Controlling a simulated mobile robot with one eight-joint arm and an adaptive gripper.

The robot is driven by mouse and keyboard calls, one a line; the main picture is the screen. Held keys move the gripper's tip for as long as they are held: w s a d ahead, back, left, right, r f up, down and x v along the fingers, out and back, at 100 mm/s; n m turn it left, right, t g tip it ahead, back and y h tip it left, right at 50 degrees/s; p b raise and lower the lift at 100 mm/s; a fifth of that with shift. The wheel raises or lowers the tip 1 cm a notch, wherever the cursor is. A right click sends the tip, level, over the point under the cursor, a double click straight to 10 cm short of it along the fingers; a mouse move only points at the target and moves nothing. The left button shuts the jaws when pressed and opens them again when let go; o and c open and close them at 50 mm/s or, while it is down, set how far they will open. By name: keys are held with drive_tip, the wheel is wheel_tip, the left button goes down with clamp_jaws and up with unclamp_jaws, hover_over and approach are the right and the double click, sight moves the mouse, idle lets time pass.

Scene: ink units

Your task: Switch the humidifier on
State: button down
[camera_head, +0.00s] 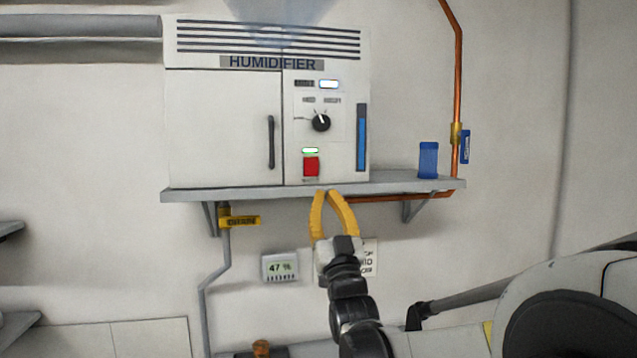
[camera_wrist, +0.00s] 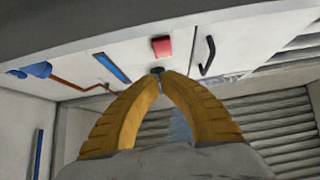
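The humidifier (camera_head: 225,125) is a white cabinet on a grey wall shelf. Its red switch (camera_head: 311,167) is low on the right-hand panel, under a lit green lamp (camera_head: 310,150). Above are a black dial (camera_head: 320,122), a bright lit lamp (camera_head: 328,84) and a dark one beside it. A pale bluish haze (camera_head: 285,12) shows at the top. My gripper (camera_head: 327,192) has yellow fingers with tips together and nothing visible between them. In the head view the tips appear just below the switch, near the shelf edge. The wrist view shows the red switch (camera_wrist: 162,46) beyond the fingertips (camera_wrist: 163,76).
The shelf (camera_head: 400,187) juts out under the cabinet, with a blue object (camera_head: 428,160) at its right. A copper pipe (camera_head: 457,60) runs down the right. Below are a yellow valve handle (camera_head: 240,221) and a meter (camera_head: 279,267) reading 47 %. The cabinet door has a dark handle (camera_head: 271,142).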

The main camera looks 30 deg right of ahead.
drive_tip(key=a+f+g+y+b, duration=0.25)
drive_tip(key=f+b, duration=0.25)
drive_tip(key=f, duration=0.6)
drive_tip(key=a+f+g+y+b, duration=0.1)
drive_tip(key=a+f+g+b, duration=0.3)
drive_tip(key=f, duration=0.6)
drive_tip(key=s+a+f+n+g+y+b, duration=0.1)
drive_tip(key=s+a+f+g+b, duration=0.2)
drive_tip(key=s+f, duration=0.4)
drive_tip(key=s+a+f+n+g+y+b, duration=0.1)
drive_tip(key=s+a+f+g+b, duration=0.3)
drive_tip(key=f, duration=1.4)
drive_tip(key=s+a+f+n+g+y+b, duration=0.1)
drive_tip(key=s+a+f+g+b, duration=0.3)
drive_tip(key=s+f+b, duration=0.4)
drive_tip(key=s+f+g+y, duration=0.1)
drive_tip(key=s+f, duration=0.3)
drive_tip(key=f, duration=0.1)
drive_tip(key=shift+f, duration=0.1)
